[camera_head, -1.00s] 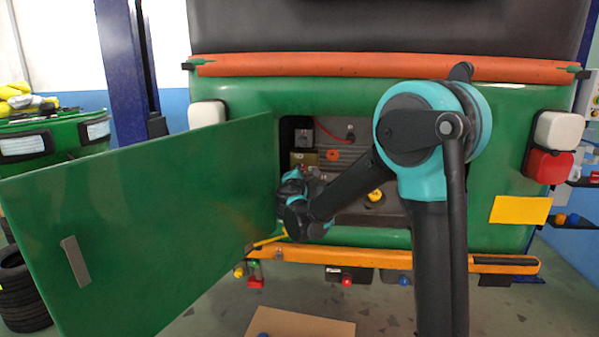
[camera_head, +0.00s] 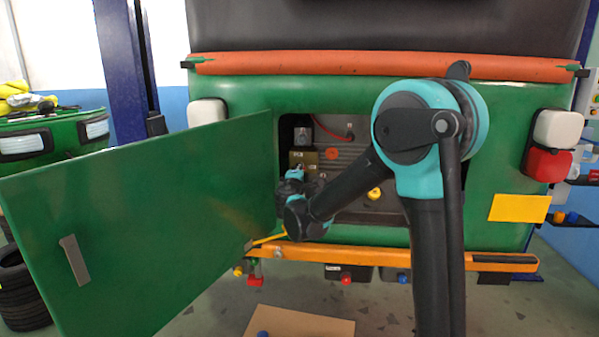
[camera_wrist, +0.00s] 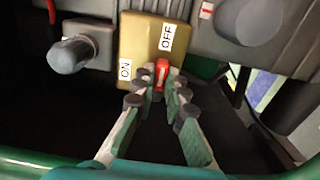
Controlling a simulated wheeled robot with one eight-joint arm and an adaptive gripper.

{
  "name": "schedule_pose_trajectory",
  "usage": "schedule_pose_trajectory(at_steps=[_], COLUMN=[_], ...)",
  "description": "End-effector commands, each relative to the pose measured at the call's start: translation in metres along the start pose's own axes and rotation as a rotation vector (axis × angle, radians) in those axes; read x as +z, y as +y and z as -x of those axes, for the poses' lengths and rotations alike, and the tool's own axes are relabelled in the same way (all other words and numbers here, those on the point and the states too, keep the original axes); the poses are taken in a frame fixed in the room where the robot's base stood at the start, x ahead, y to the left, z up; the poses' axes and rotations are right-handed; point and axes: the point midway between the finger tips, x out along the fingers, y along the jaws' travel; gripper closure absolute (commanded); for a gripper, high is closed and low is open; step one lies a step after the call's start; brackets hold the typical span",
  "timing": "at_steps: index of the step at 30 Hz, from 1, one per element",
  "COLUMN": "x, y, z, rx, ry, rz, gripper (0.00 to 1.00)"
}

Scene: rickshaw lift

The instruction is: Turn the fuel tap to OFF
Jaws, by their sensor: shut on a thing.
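The fuel tap is a brass block (camera_wrist: 146,42) with white OFF and ON labels and a small red lever (camera_wrist: 162,73). In the wrist view the lever is below the OFF label and to the right of the ON label, pointing roughly up the picture. My gripper (camera_wrist: 160,84) is shut on the lever, one finger at each side. In the head view the brass block (camera_head: 303,158) shows inside the opening in the green body, just above my gripper (camera_head: 295,173). The lever is hidden there.
The open green door (camera_head: 150,215) stands to the left of my wrist. A grey knob fitting (camera_wrist: 72,52) is left of the block in the wrist view. An orange bumper (camera_head: 400,258) runs below the opening.

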Motion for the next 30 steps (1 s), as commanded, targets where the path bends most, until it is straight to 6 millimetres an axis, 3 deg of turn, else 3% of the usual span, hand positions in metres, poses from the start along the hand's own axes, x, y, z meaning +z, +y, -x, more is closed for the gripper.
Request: schedule_pose_trajectory(at_steps=[7,8,12,23,30], x=[0.0,0.0,0.0,0.0,-0.001], y=[0.0,0.0,0.0,0.0,0.0], z=[-0.001,-0.001,0.0,0.003,0.038], rx=[-0.001,-0.001,-0.001,0.0,0.0], ry=[-0.001,-0.001,0.0,0.001,0.003], rz=[-0.001,-0.001,-0.001,0.0,0.0], gripper=[1.0,0.86,0.68,0.67,0.67])
